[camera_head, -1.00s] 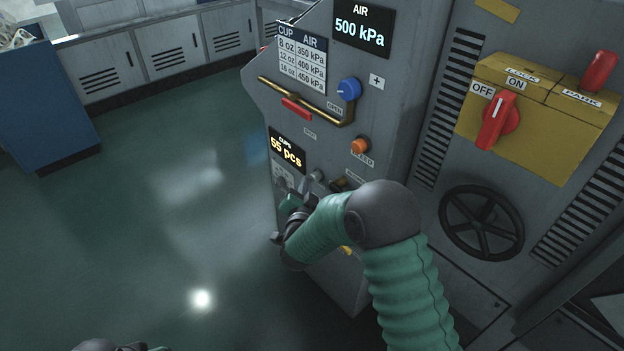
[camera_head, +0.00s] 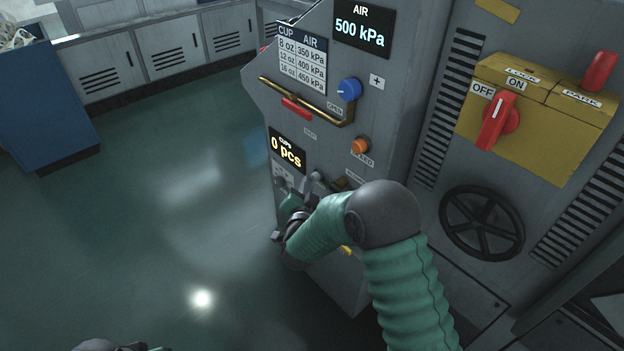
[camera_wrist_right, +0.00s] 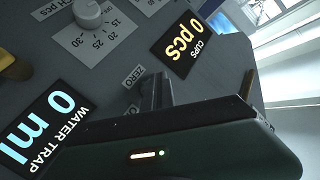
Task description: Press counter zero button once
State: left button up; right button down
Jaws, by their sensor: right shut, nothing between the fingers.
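The cups counter display (camera_head: 287,152) on the grey machine panel reads 0 pcs. It also reads 0 pcs in the right wrist view (camera_wrist_right: 184,45). A ZERO label (camera_wrist_right: 133,75) shows just left of my right gripper (camera_wrist_right: 157,90) in that view. The right gripper is shut and empty, with its fingertips against or very close to the panel below the counter. The zero button itself is hidden behind the fingers. In the head view the right gripper (camera_head: 311,187) is partly covered by my own arm. My left gripper is out of view.
Near the gripper are a batch dial (camera_wrist_right: 88,12) and a water trap display (camera_wrist_right: 50,122) reading 0 ml. Above are an orange speed knob (camera_head: 360,146), a blue knob (camera_head: 349,89) and a brass pipe. A black handwheel (camera_head: 482,222) is at right.

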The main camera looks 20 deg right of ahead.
jog(key=shift+s+a, duration=0.25)
jog(key=shift+a, duration=0.4)
jog(key=shift+s+a+p, duration=0.1)
jog(key=shift+s+a, duration=0.2)
jog(key=shift+a, duration=0.5)
jog(key=shift+s+a+p, duration=0.1)
jog(key=shift+s+a, duration=0.2)
jog(key=shift+a, duration=0.45)
jog(key=shift+s+a+p, duration=0.1)
jog(key=shift+s+a, duration=0.2)
jog(key=shift+a, duration=0.5)
